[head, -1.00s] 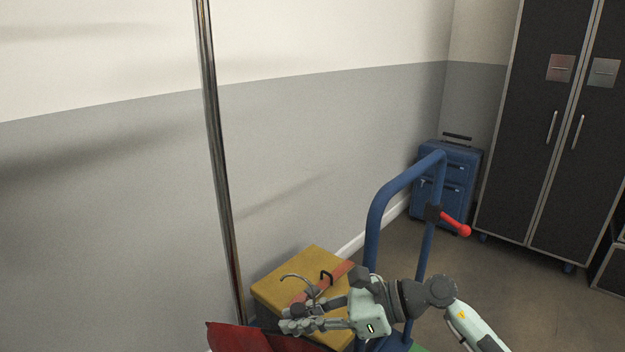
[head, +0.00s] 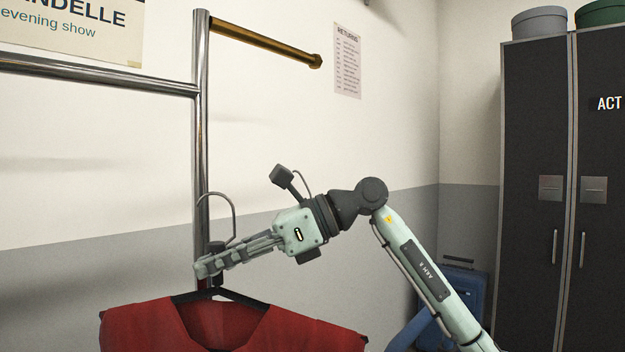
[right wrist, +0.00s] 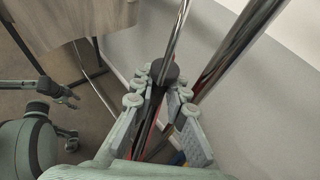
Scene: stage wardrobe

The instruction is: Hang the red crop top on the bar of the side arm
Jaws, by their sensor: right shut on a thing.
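The red crop top (head: 230,325) hangs on a dark hanger (head: 240,298) low in the head view, its lower part cut off by the frame edge. My right gripper (head: 207,268) is shut on the hanger's neck, just below its metal hook (head: 234,215), which points up and is free. The bar of the side arm (head: 265,40) is brass-coloured and sticks out to the right from the top of a chrome post, above the hook and to its right. The right wrist view shows the fingers around the dark hanger neck (right wrist: 163,72). My left gripper (right wrist: 68,96) shows at the left there.
The chrome post (head: 201,150) stands right behind the hook, and a chrome rail (head: 100,75) runs left from it. Dark lockers (head: 540,170) stand at the right, with a blue suitcase (head: 465,285) beside them. The space around the brass bar's tip is clear.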

